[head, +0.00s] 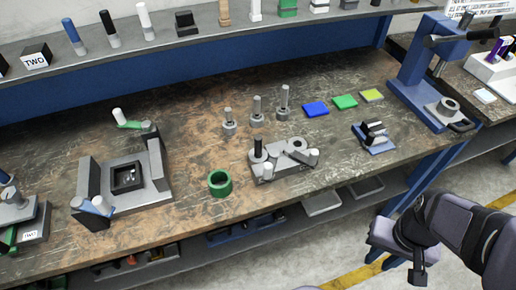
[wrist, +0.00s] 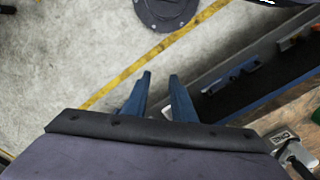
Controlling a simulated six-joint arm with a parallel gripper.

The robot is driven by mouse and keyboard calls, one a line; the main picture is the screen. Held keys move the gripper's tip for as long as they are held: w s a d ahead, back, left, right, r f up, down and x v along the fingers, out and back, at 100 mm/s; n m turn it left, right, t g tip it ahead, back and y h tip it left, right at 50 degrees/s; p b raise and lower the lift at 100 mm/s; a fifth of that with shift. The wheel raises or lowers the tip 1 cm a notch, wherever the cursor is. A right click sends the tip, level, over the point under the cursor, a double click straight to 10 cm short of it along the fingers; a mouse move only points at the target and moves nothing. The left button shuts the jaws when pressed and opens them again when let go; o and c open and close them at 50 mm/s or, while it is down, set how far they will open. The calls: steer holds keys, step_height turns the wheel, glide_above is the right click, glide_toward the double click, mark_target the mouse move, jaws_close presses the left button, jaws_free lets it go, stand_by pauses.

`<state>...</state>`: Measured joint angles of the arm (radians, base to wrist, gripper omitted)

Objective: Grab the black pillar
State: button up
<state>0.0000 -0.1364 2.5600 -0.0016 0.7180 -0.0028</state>
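A short black pillar (head: 258,148) stands upright on a grey fixture plate (head: 295,168) near the middle of the workbench in the head view. My gripper (wrist: 160,78) shows in the wrist view as two blue fingers with a gap between them; it is open and empty, over the floor. In the head view my arm is at the lower right, off the bench's front edge and well apart from the pillar. The fingers are hard to make out there. The wrist view does not show the pillar.
Grey metal pegs (head: 256,112) stand behind the fixture, and a green ring (head: 220,183) sits to its left. A grey square fixture (head: 125,178) is further left. A blue press (head: 425,65) stands at the right. Bench to the right of the fixture is partly clear.

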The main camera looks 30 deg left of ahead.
steer(key=shift+o, duration=1.4)
